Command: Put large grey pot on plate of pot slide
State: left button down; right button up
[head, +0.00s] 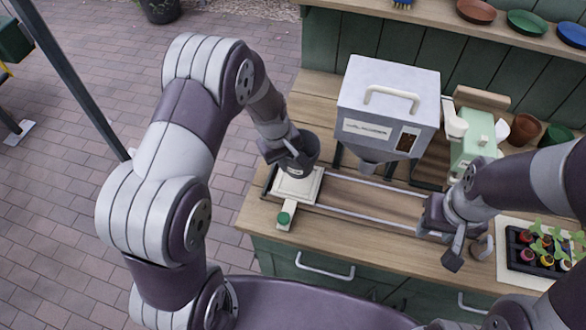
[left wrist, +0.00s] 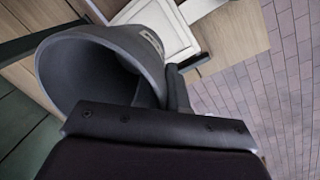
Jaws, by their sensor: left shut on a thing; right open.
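The large grey pot (head: 301,160) is held by my left gripper (head: 290,152) at its rim, over the white plate of the pot slide (head: 311,190). In the left wrist view the pot (left wrist: 100,65) appears large and tilted in the picture, its hollow inside visible, with part of the white plate (left wrist: 165,28) beyond it. I cannot tell whether the pot's base touches the plate. The plate sits at the left end of the slide's rails (head: 370,197), with a green knob (head: 284,217) in front. My right gripper (head: 445,236) is open and empty above the counter's right part.
A grey-white dispenser box (head: 385,90) stands behind the rails, its spout over them. A light green machine (head: 473,142) stands to its right. A black seedling tray (head: 540,250) lies at the right. Small bowls (head: 526,22) line the back shelf.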

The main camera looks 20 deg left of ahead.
pick_arm(q)
jog(key=f, duration=0.5)
jog(key=shift+s+a, duration=0.1)
jog(key=shift+s, duration=0.3)
jog(key=shift+w+f, duration=0.2)
jog(key=shift+w, duration=0.05)
jog(key=c, duration=1.2)
grip_release()
jog(key=shift+c, duration=0.2)
jog(key=shift+o, duration=0.2)
jog(key=shift+s+r, duration=0.1)
jog(key=shift+s, duration=0.05)
pick_arm(e)
jog(key=shift+s+a+r, duration=0.1)
jog(key=shift+s+r, duration=0.25)
jog(key=shift+r, duration=0.05)
pick_arm(q)
notch_tip(320, 180, up, 12)
jog(key=s+a+b, duration=0.2)
jog(key=s+a+r+m+y, duration=0.1)
jog(key=s+r+m, duration=0.3)
jog(key=s+m, duration=0.4)
jog(key=s, duration=0.5)
jog(key=shift+s+m, duration=0.3)
jog(key=shift+s, duration=0.05)
pick_arm(e)
notch_tip(320, 180, down, 2)
jog(key=shift+w, duration=0.15)
